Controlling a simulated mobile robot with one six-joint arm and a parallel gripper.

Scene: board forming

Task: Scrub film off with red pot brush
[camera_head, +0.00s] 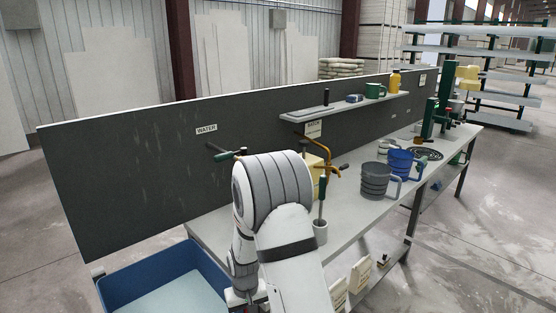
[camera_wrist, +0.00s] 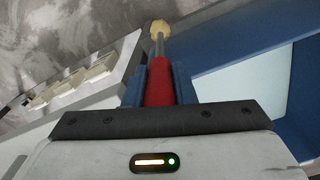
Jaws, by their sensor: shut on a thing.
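My gripper (camera_wrist: 160,72) is shut on the red handle of the pot brush (camera_wrist: 158,88) in the wrist view. The brush has a grey shaft and a round cream head that points away from my gripper. In the head view my arm hides most of the gripper, low at the bottom edge beside the blue basin (camera_head: 112,285). The basin has a pale blue surface inside; it also shows in the wrist view (camera_wrist: 222,45), to the right of the brush. The brush head is apart from anything I can make out. I cannot make out any film.
A brass tap (camera_head: 328,152) and a dark backboard (camera_head: 120,170) stand behind.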

